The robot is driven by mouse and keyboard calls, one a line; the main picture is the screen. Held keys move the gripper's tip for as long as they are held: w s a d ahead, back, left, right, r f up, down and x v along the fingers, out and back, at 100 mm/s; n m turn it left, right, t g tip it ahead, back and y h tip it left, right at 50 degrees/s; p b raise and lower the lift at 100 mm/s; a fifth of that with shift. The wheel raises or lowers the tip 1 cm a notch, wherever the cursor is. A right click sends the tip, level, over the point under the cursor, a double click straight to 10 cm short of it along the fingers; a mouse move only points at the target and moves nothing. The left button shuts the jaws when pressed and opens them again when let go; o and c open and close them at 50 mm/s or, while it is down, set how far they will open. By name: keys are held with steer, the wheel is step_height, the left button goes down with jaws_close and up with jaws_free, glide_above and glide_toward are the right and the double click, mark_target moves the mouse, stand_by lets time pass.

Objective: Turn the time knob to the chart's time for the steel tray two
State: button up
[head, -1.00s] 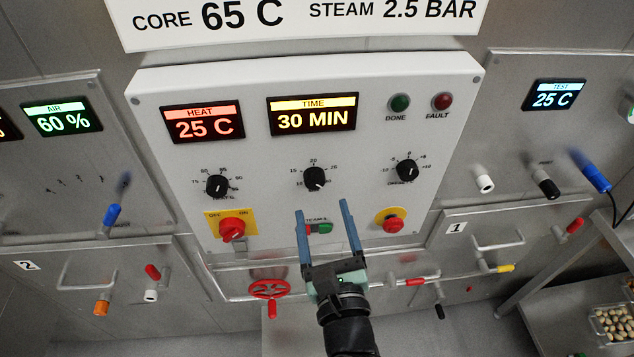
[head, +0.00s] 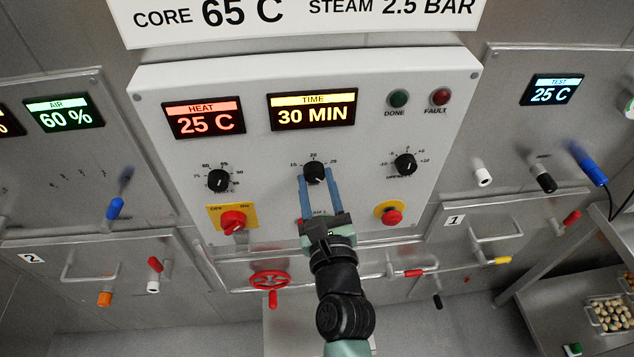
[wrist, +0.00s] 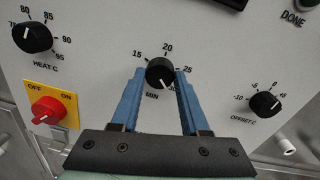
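The black time knob (head: 314,172) sits at the middle of the white control panel, under the TIME display (head: 312,109) reading 30 MIN. In the wrist view the knob (wrist: 160,73) has MIN below it, and its white pointer is at the lower right, near the 30 mark. My gripper (head: 315,182) reaches up from below, its blue fingers one on each side of the knob. In the wrist view the fingertips (wrist: 160,76) are at the knob's sides; whether they press on it I cannot tell. Neither the chart nor the steel tray can be made out.
The heat knob (head: 218,180) is left and the offset knob (head: 405,164) right. The red OFF/ON switch (head: 233,221) and a red button (head: 390,214) flank my gripper below. A red valve wheel (head: 270,281) is lower left. A container of round pieces (head: 612,315) stands at right.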

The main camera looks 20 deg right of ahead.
jaws_close()
steer(key=shift+n, duration=0.3)
